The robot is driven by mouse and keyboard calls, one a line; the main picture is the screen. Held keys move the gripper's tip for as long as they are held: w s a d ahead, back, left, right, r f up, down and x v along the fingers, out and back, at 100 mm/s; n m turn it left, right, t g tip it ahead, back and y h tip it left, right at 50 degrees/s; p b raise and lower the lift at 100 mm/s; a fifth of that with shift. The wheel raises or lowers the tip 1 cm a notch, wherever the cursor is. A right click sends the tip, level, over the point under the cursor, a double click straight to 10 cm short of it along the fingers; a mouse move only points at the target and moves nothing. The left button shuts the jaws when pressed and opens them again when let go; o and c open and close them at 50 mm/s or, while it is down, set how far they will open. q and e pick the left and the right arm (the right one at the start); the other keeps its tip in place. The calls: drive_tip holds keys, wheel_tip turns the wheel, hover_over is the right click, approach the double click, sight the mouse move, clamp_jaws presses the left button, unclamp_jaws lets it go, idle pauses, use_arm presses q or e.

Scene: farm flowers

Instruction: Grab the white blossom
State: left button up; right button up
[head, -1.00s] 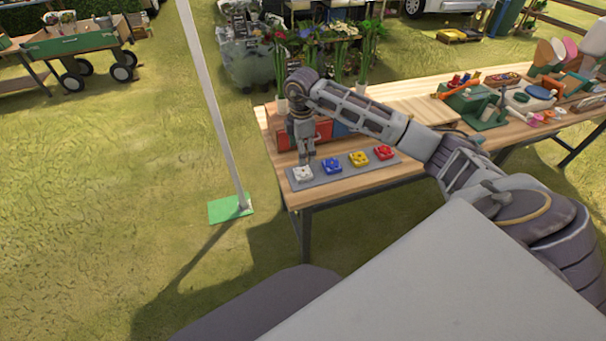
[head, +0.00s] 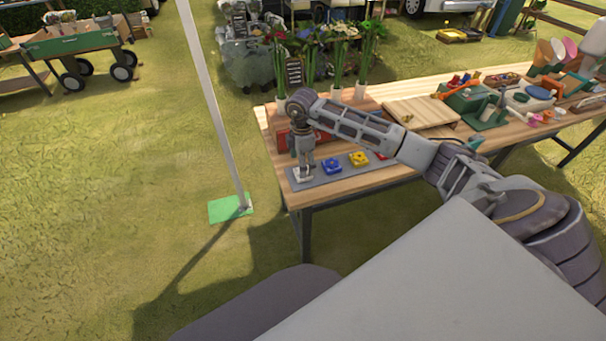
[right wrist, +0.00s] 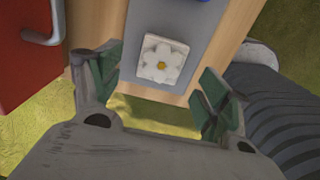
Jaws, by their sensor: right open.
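The white blossom (head: 303,176) is a square white block with a raised flower, at the left end of the grey tray (head: 346,169). The gripper hides part of it in the head view. In the right wrist view, the white blossom (right wrist: 163,59) shows whole, with a yellow centre. My right gripper (head: 304,168) points down over it. In that wrist view my right gripper (right wrist: 160,87) has its green-padded fingers wide apart, with the blossom between and slightly beyond them; they do not appear to touch it. My left gripper is not in view.
A red drawer front (right wrist: 25,50) stands close to the left finger. Flowers in vases (head: 360,92) line the table's back.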

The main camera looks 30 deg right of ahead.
wheel_tip(320, 180, down, 3)
drive_tip(key=shift+s+d, duration=0.1)
drive_tip(key=shift+f, duration=0.45)
drive_tip(key=shift+c, duration=0.3)
drive_tip(key=c, duration=0.5)
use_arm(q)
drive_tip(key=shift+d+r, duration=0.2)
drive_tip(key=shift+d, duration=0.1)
use_arm(e)
drive_tip(key=c, duration=0.5)
